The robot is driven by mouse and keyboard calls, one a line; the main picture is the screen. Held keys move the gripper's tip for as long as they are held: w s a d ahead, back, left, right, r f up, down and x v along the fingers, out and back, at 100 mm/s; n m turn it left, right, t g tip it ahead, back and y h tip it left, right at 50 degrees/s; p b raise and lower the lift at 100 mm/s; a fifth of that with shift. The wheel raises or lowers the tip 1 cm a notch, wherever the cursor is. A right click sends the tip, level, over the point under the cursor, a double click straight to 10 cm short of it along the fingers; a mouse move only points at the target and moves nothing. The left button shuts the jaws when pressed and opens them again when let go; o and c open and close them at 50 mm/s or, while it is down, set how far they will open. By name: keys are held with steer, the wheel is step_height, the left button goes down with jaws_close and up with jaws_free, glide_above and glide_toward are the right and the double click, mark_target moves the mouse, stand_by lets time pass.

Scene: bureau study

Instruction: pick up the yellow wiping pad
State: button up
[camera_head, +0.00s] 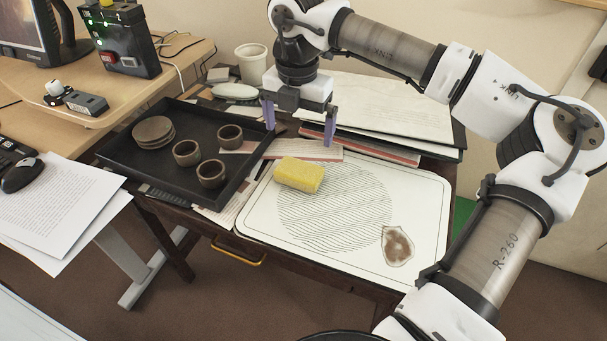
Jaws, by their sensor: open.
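The yellow wiping pad (299,175) lies flat on the white board (262,219), near its upper left edge and partly over the hatched circle. My gripper (299,130) is above and behind the pad in the picture. Its two purple fingers are spread wide apart, pointing down, with nothing between them. The pad is fully visible and apart from the fingers.
A black tray (113,154) with several small brown cups and stacked saucers stands left of the board. A brown stain (398,246) marks the board's lower right. Papers and folders (390,105) lie behind. A white cup (251,63) stands at the back.

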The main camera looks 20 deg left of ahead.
glide_above(299, 169)
steer(key=f, duration=0.6)
steer(key=shift+w+a+f, duration=0.15)
steer(key=shift+w, duration=0.1)
steer(key=shift+s+f, duration=0.15)
steer(key=shift+f, duration=1.15)
steer(key=shift+s+f, duration=0.1)
steer(key=shift+f, duration=1.2)
steer(key=c, duration=0.7)
